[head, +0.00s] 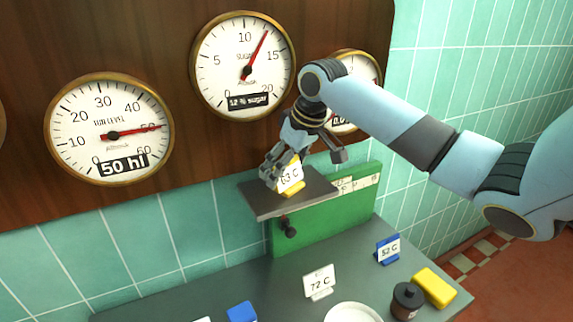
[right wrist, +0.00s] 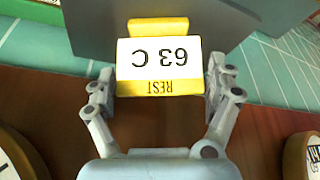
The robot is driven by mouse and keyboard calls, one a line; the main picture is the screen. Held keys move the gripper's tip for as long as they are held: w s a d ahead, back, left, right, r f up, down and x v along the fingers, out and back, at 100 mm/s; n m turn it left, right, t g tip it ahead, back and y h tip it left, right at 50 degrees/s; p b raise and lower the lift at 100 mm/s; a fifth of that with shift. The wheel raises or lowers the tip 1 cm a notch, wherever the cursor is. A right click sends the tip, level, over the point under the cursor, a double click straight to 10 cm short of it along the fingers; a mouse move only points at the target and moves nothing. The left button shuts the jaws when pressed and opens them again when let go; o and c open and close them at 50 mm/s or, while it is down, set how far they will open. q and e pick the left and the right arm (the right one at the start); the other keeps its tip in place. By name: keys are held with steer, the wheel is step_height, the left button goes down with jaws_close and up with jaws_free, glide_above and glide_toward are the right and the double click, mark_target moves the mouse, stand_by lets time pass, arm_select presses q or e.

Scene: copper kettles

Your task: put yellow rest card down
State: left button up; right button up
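The yellow rest card (right wrist: 160,60) is a white plate reading "63 C" with a yellow REST band and a yellow foot. In the head view the card (head: 291,176) is at the dark grey shelf (head: 262,204) below the gauges, its foot at or just above the surface. My right gripper (head: 283,172) comes down over it, and its fingers also show in the right wrist view (right wrist: 160,82), one at each side edge of the card, seemingly touching. My left gripper is not in view.
A green board (head: 325,223) stands beneath the shelf. On the counter (head: 260,283) below are a white "72 C" card (head: 319,281), a blue "52 C" card (head: 388,249), a dark jar (head: 406,300), a yellow block (head: 434,287) and a white dish (head: 353,312). Gauges (head: 243,66) hang behind.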

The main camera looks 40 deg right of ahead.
steer(key=shift+o, duration=0.7)
steer(key=v, duration=1.2)
steer(key=shift+r, duration=0.15)
steer(key=shift+s, duration=0.15)
